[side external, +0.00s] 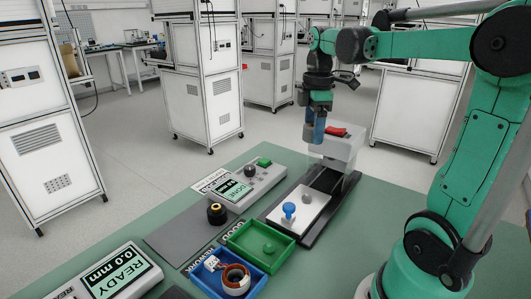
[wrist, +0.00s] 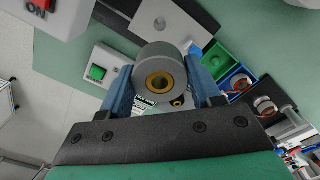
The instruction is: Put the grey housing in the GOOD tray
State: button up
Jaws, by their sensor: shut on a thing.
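My gripper (side external: 314,130) is shut on the grey housing (side external: 307,133), high above the bench beside the white machine with a red button. In the wrist view the housing (wrist: 160,68) is a grey cylinder with a yellow ring around its dark bore, held between two blue fingers (wrist: 158,85). The GOOD tray (side external: 246,254) is the green tray at the front of the bench, well below and left of the gripper. A small green round thing shows inside it. The green tray also appears at right in the wrist view (wrist: 219,54).
A blue REWORK tray (side external: 205,278) holding an orange-and-white ring part adjoins the green tray. A white plate with a blue knob (side external: 289,211) lies before the machine (side external: 335,147). A black part with a yellow top (side external: 216,214) stands on a grey mat. Meters stand at left.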

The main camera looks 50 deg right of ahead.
notch_tip(320, 180, up, 4)
jog(key=shift+f, duration=0.25)
jog(key=shift+w+a, duration=0.15)
jog(key=shift+a, duration=0.1)
jog(key=w+a+f+n, duration=0.2)
jog(key=a+f+n, duration=0.3)
jog(key=a+f, duration=0.35)
jog(key=n, duration=0.4)
send_over(269, 245)
notch_tip(269, 245, down, 4)
jog(key=shift+w+d+f, duration=0.15)
jog(key=shift+f, duration=0.1)
jog(key=shift+a+f, duration=0.2)
jog(key=shift+f, duration=2.3)
jog(key=shift+f, duration=0.1)
jog(key=shift+f, duration=0.9)
